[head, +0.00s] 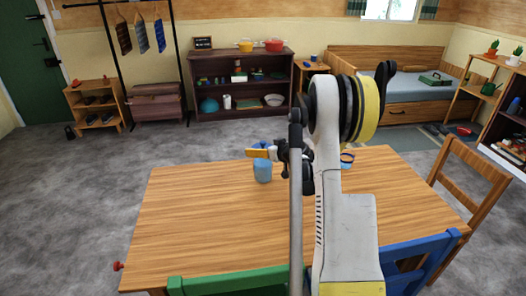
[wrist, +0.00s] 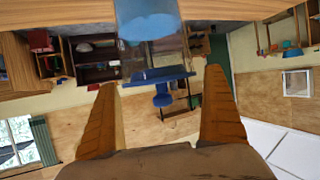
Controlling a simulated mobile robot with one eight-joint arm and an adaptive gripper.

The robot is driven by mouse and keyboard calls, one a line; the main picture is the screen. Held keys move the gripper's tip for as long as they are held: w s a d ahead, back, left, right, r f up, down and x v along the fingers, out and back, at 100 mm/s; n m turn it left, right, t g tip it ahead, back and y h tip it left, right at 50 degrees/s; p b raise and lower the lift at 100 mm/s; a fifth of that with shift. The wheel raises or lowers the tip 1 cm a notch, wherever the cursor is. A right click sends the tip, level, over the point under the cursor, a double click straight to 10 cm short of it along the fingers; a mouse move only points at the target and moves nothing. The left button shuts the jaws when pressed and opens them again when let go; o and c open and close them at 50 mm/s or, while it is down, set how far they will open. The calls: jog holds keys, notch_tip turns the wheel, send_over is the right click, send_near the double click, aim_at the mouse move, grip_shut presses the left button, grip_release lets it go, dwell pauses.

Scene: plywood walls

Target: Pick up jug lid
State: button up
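The light blue jug (head: 262,172) stands upright on the wooden table, left of my arm. It also shows in the upside-down wrist view, at the top edge (wrist: 148,20). A darker blue flat piece with a rounded knob, which looks like the jug lid (wrist: 160,76), lies between my fingers' lines in the wrist view, clear of both. I cannot tell whether it touches the jug. In the head view, the lid is mostly hidden behind my gripper (head: 264,152). My gripper is at the jug's top. Its two orange fingers (wrist: 163,100) are spread wide and hold nothing.
The wooden table (head: 200,215) is mostly bare. A blue ring-shaped item (head: 347,157) sits right of my arm. Green (head: 230,283) and blue (head: 420,250) chair backs line the near edge; a wooden chair (head: 475,185) stands at right. A dark shelf (head: 240,85) is far behind.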

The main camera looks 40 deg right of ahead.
jog(key=c, duration=0.8)
jog(key=shift+r, duration=0.1)
